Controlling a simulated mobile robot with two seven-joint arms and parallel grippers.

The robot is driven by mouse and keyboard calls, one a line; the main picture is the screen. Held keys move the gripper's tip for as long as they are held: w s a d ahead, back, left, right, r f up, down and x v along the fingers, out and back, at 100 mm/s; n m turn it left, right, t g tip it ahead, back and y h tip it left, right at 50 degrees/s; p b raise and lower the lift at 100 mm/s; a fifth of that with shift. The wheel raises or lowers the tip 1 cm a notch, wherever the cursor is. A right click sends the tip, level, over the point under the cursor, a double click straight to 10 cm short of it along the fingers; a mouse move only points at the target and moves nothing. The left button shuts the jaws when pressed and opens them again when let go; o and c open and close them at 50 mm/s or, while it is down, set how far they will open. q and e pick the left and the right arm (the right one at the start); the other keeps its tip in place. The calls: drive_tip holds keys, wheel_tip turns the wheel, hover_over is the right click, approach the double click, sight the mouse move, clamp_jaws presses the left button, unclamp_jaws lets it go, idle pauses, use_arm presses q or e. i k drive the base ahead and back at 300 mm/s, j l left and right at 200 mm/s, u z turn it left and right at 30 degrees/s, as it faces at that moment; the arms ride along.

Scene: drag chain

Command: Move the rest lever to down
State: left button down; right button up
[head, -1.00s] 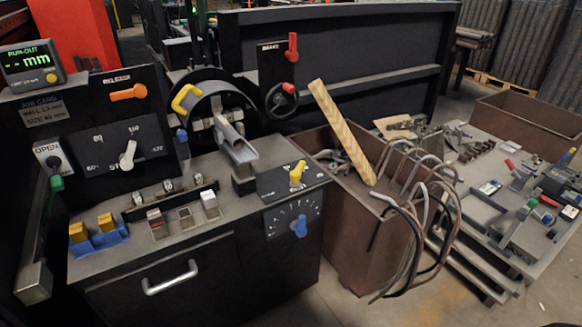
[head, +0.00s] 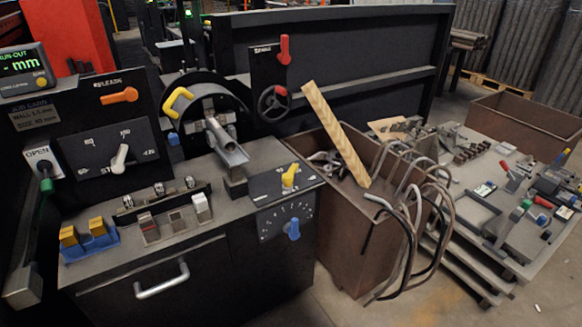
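No lever is legibly marked "rest". A yellow lever (head: 290,176) stands on a small dark plate (head: 268,187) beside the metal tube (head: 226,143); the plate's lettering is too small to read. The lever's handle points up, leaning slightly right. Other levers are an orange one (head: 119,96) under a "release" label, lying nearly level, and a red one (head: 285,50) on the brake panel, pointing up. A yellow handle (head: 178,101) sits at the round machine head. A green-gripped lever (head: 46,186) is below the "open" plate. Neither gripper is in view.
A blue dial knob (head: 293,229) is on the cabinet front, above and right of a drawer handle (head: 162,281). A rusty bin (head: 335,228) with bent tubes and a wooden plank (head: 335,133) stands right of the cabinet. A tool-covered bench (head: 462,225) is farther right.

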sight(287, 178)
drive_tip(key=i+l+u, duration=0.1)
drive_tip(key=i+l, duration=0.35)
drive_tip(key=i, duration=0.15)
drive_tip(key=i+l, duration=0.5)
drive_tip(key=i+u, duration=0.15)
drive_tip(key=u, duration=1.25)
